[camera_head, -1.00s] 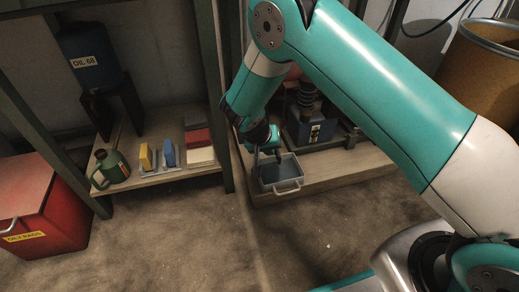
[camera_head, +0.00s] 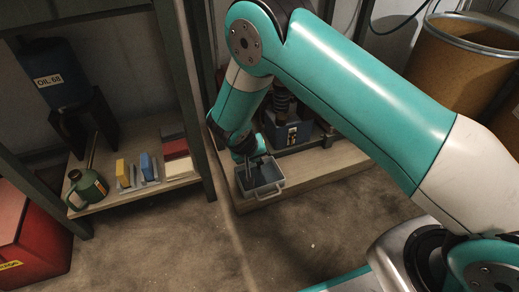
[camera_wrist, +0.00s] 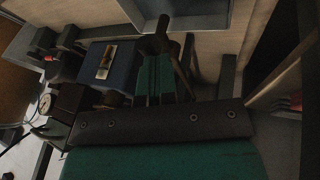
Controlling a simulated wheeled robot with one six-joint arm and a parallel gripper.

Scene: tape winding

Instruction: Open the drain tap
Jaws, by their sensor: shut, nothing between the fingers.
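My gripper (camera_head: 258,164) is low beside the blue reservoir, over the grey drip tray (camera_head: 277,186), pointing down. Its fingers are shut and hold nothing. In the wrist view my gripper (camera_wrist: 163,42) shows as dark fingers on a teal body, with the tray (camera_wrist: 232,22) beyond. The blue reservoir (camera_head: 303,134) stands just right of the gripper, partly behind my arm.
A green oil can (camera_head: 88,186), yellow and blue blocks (camera_head: 147,166) and an oil drum (camera_head: 55,75) stand at the left shelf. A shelf post (camera_head: 196,110) is close left of my arm. A red bin (camera_head: 35,235) is on the floor, which is clear in front.

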